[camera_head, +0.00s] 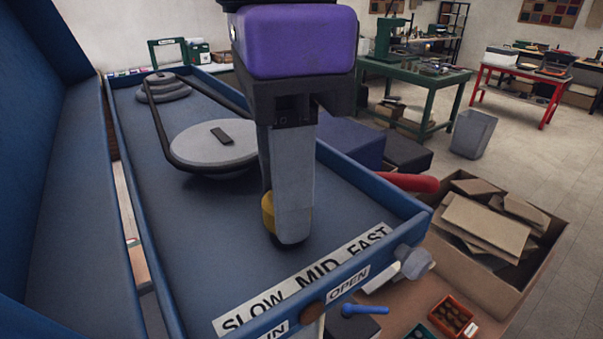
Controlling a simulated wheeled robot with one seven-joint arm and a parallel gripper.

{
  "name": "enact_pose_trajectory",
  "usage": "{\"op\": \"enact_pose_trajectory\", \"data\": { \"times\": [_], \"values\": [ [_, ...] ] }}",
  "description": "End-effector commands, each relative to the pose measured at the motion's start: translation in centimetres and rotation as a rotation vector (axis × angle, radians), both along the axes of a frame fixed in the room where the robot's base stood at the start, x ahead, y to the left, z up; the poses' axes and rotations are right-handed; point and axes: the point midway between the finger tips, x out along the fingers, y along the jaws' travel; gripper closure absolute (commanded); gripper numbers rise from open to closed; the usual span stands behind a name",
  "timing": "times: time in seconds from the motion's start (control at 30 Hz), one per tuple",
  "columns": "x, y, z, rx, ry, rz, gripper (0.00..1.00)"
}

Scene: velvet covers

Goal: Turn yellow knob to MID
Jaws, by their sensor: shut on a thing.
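The yellow knob (267,213) stands on the blue panel (210,235), mostly hidden behind my gripper (288,238). Only its left side shows. My gripper points down from above and is shut on the knob, with its near finger covering the front. A white label strip (305,279) along the panel's near edge reads SLOW, MID and FAST from left to right. The gripper and knob are just behind the strip, near the word MID. Which way the knob points is hidden.
Grey pulleys (213,143) with a black belt sit further back on the panel. A raised blue rim (365,175) surrounds it. A red handle (408,182) sticks out at right, and a grey knob (413,262) is at the near right corner. A cardboard box (470,258) stands at right.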

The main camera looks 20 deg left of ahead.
Motion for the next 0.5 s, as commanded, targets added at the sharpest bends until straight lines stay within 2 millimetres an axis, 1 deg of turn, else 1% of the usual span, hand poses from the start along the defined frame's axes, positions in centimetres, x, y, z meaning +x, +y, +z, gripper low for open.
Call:
{"op": "enact_pose_trajectory", "data": {
  "times": [0.3,0.5],
  "values": [
    [0.1,-0.02,0.09,0.0,-0.003,-0.237,1.0],
    [0.09,0.03,0.09,0.0,-0.002,-0.354,1.0]
  ]
}}
